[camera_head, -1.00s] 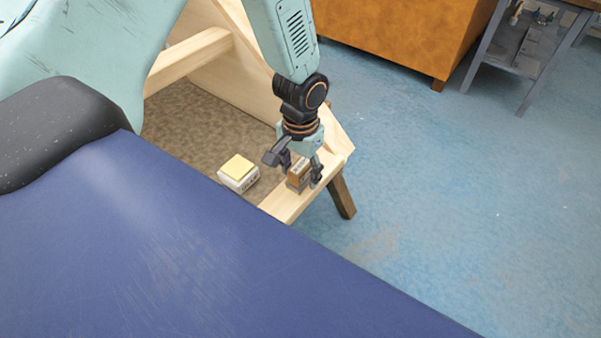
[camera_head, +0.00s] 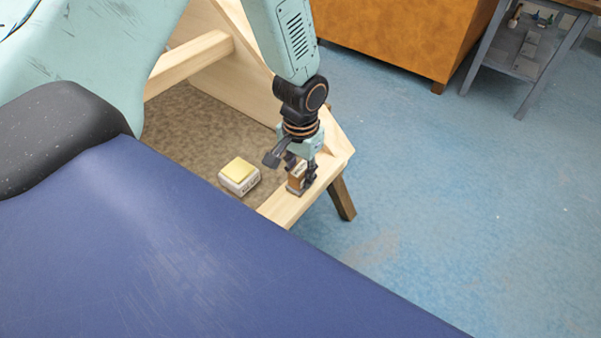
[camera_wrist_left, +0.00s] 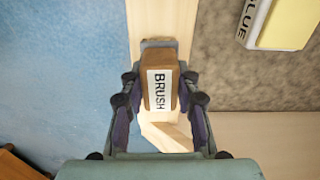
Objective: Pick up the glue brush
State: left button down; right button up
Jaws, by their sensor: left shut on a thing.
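The glue brush (camera_head: 297,178) is a small brown block with a white label, on the wooden beam at the front right of the frame. In the left wrist view the brush (camera_wrist_left: 160,88) shows the word BRUSH and a grey edge at its far end. My left gripper (camera_head: 301,176) is above the beam with its fingers around the brush. In the left wrist view my left gripper (camera_wrist_left: 160,98) has a finger on each side of the brush and is shut on it. I cannot tell whether the brush still touches the beam. My right gripper is not in view.
A white glue box (camera_head: 239,177) with a yellow top stands on the brown panel left of the brush. The wooden frame (camera_head: 190,58) rises behind. An orange cabinet (camera_head: 400,35) and a grey shelf unit (camera_head: 530,50) stand farther back. Blue floor is clear at right.

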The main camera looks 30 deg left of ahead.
aim_at(301, 168)
pick_arm(q)
notch_tip(301, 168, up, 9)
jog(key=shift+r+p, duration=0.1)
jog(key=shift+p, duration=1.15)
jog(key=shift+w+r, duration=0.1)
jog(key=shift+r, duration=0.3)
jog(key=c, duration=1.6)
grip_release()
jog(key=c, duration=0.4)
